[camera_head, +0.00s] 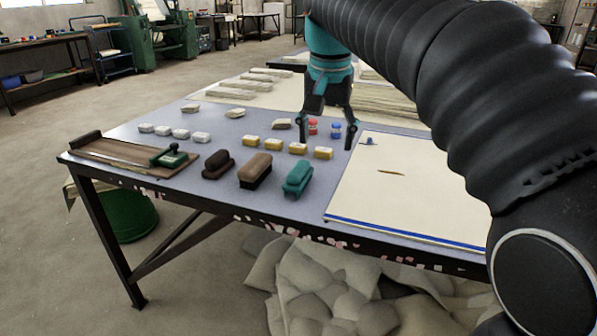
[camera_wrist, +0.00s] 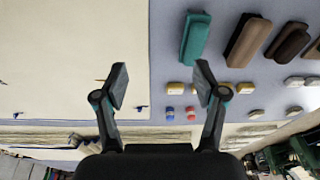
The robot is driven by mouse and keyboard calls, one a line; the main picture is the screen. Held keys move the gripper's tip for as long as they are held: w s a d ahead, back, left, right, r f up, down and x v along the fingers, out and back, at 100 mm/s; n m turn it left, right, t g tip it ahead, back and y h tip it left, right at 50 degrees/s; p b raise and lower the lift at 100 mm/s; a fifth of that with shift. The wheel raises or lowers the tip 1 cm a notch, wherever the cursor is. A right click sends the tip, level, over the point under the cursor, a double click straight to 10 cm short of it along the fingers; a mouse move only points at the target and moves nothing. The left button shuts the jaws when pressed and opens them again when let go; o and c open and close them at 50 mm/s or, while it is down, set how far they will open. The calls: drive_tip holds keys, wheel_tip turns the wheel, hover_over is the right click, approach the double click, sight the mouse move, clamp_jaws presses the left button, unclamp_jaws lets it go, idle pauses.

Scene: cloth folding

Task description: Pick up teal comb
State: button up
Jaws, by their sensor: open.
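The teal comb (camera_head: 298,178) lies on the blue-grey table top near its front edge, left of the cream board. It is a block-shaped piece with a rounded top. It also shows in the wrist view (camera_wrist: 195,38), at the top, beyond the fingertips. My gripper (camera_head: 327,138) is open and empty over the back part of the table, behind the comb and apart from it. In the wrist view my gripper's fingers (camera_wrist: 161,85) are spread wide with nothing between them.
A brown brush (camera_head: 255,170) and a dark brown brush (camera_head: 218,164) lie left of the comb. Several yellow-and-white blocks (camera_head: 273,145) sit behind it. Red (camera_head: 312,127) and blue (camera_head: 336,130) small items stand near my gripper. The cream board (camera_head: 420,195) lies to the right.

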approach(298, 168)
drive_tip(key=r, duration=0.2)
drive_tip(key=m, duration=0.1)
drive_tip(key=shift+g, duration=0.4)
drive_tip(key=f+b, duration=0.1)
drive_tip(key=f, duration=0.3)
drive_tip(key=w+f+b, duration=0.1)
drive_tip(key=f, duration=0.4)
drive_tip(key=w+f+b, duration=0.1)
drive_tip(key=f, duration=0.4)
drive_tip(key=shift+w+d+b, duration=0.15)
drive_tip(key=shift+d+b, duration=0.05)
drive_tip(key=shift+b, duration=0.15)
drive_tip(key=c, duration=1.3)
